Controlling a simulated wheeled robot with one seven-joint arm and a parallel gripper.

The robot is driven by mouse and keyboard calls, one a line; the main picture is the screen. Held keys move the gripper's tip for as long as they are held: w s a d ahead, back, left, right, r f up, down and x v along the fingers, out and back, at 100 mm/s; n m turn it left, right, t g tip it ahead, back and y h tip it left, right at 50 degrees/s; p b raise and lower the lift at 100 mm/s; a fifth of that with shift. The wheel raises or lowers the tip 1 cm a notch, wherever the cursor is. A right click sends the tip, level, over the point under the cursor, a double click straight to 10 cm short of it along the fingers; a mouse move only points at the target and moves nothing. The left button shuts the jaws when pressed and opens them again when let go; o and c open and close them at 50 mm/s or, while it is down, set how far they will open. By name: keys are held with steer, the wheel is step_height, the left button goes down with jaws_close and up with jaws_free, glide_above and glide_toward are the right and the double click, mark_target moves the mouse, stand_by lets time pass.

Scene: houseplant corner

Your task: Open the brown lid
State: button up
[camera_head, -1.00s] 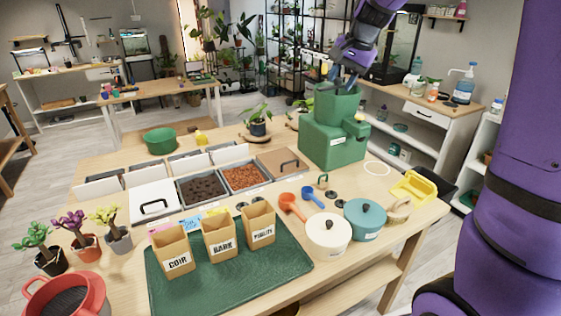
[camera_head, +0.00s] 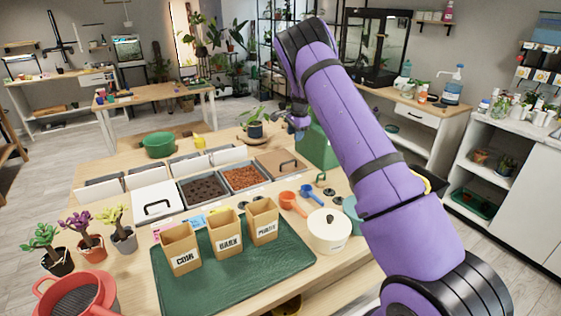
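The brown lid (camera_head: 273,160) lies flat over a bin at the right end of the front bin row. Its dark handle (camera_head: 288,164) stands up near the lid's right side. My gripper (camera_head: 298,124) shows small behind my arm, above and beyond the lid, apart from it. The fingers are too small and partly hidden, so their opening cannot be told.
A white lid (camera_head: 150,203) with a black handle covers the leftmost bin. Open bins hold dark soil (camera_head: 203,188) and orange-brown bits (camera_head: 242,178). A green machine (camera_head: 318,150) stands right of the lid, partly hidden by my arm. Paper bags stand on a green mat (camera_head: 215,281).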

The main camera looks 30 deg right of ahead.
steer(key=x, duration=1.4)
steer(key=shift+w+a, duration=0.2)
steer(key=shift+w, duration=0.05)
steer(key=shift+c, duration=0.5)
jaws_close()
